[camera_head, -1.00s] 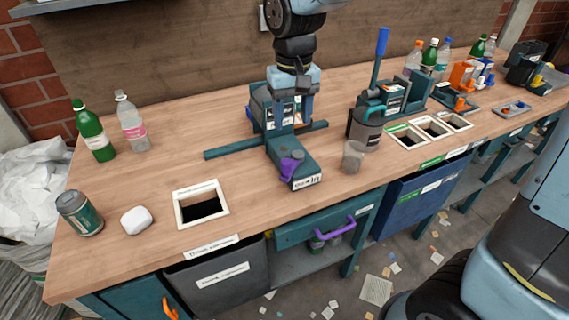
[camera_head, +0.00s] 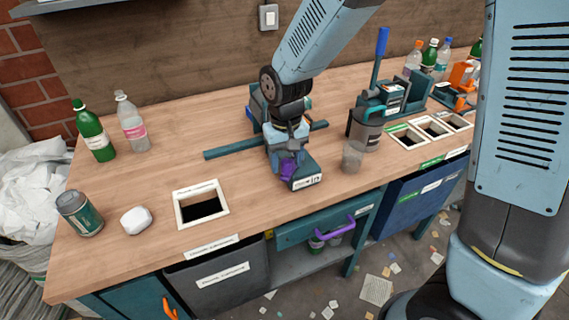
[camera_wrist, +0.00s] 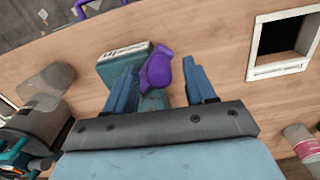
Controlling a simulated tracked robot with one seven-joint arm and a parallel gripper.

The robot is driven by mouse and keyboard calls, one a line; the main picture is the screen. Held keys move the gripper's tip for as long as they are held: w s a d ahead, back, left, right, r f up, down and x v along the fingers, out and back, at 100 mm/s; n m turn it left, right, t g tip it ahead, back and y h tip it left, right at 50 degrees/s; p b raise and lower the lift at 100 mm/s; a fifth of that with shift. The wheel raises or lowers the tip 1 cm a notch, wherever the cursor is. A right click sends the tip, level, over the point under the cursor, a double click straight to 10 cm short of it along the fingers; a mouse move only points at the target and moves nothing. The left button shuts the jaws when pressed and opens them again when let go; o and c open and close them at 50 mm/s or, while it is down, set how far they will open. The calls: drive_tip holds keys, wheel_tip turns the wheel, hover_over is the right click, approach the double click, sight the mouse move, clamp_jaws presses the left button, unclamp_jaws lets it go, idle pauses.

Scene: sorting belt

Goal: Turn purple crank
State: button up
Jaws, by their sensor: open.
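The purple crank (camera_head: 289,169) sits on top of a teal machine (camera_head: 304,175) on the workbench, at the end nearest the front edge. In the head view my gripper (camera_head: 288,155) is over the crank and hides much of it. In the wrist view the purple crank (camera_wrist: 158,66) shows between the two blue fingers of my open gripper (camera_wrist: 162,88). The left finger is closer to the crank than the right one. I cannot tell whether either finger touches it.
A clear cup (camera_head: 353,157) stands just right of the machine, with a grey canister (camera_head: 367,130) behind it. A white-framed square hole (camera_head: 181,215) is to the left. A drawer with a purple handle (camera_head: 336,231) is below the bench edge. Bare wood lies left of the machine.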

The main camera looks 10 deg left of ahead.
drive_tip(key=shift+f, duration=0.8)
clamp_jaws()
drive_tip(key=shift+a, duration=0.25)
drive_tip(key=shift+d, duration=0.2)
